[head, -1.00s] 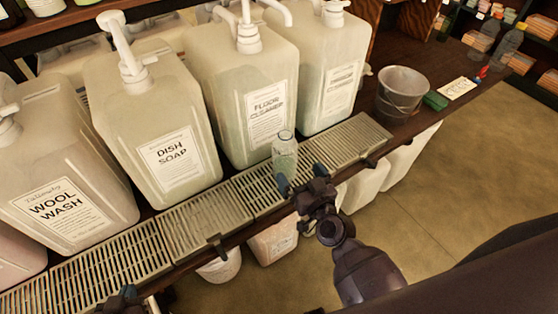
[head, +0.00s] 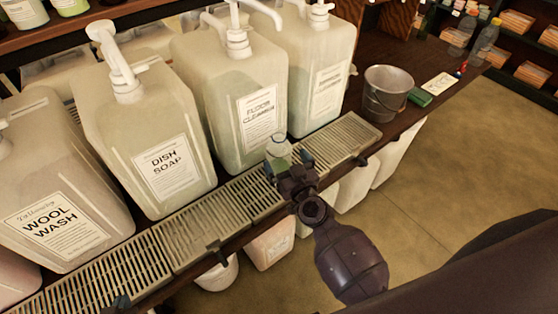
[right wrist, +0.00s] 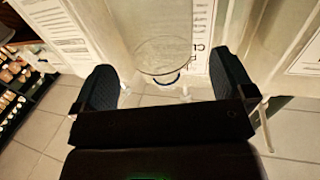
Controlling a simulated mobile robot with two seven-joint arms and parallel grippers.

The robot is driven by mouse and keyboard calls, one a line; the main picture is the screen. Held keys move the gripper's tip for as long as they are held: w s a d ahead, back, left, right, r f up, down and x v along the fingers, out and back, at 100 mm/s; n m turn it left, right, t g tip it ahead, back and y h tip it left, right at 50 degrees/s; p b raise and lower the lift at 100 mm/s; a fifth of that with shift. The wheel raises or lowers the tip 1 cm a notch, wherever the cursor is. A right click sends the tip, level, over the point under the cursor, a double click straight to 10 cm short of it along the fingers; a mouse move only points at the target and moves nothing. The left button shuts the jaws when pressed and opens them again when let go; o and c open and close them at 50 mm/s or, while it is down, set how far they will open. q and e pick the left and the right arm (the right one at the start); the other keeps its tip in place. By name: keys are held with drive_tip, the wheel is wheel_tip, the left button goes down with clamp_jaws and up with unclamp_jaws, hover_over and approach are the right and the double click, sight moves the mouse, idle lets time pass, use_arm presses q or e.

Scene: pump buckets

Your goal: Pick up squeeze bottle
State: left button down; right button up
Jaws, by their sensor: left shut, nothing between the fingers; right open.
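The squeeze bottle (head: 277,147) is small and clear with a greenish lower part. It stands upright on the slatted drip tray (head: 330,140) in front of the floor cleaner jug. My right gripper (head: 290,166) is open at the near side of the bottle and hides its lower part. In the right wrist view a clear round outline, the bottle (right wrist: 163,58), shows between the spread fingers (right wrist: 172,88); I cannot tell whether they touch it. Only the tip of my left gripper (head: 122,302) shows at the bottom edge, shut and empty.
Large pump jugs stand behind the tray: wool wash (head: 50,190), dish soap (head: 140,120), floor cleaner (head: 225,95) and another (head: 320,65). A metal bucket (head: 387,92) and a green sponge (head: 419,98) sit to the right. Floor (head: 430,180) is open in front.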

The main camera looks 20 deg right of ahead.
drive_tip(key=shift+w+a+f, duration=0.1)
drive_tip(key=shift+w+a, duration=0.05)
drive_tip(key=shift+w, duration=1.15)
drive_tip(key=shift+w+a+f, duration=0.1)
drive_tip(key=shift+w, duration=1.2)
drive_tip(key=c, duration=1.1)
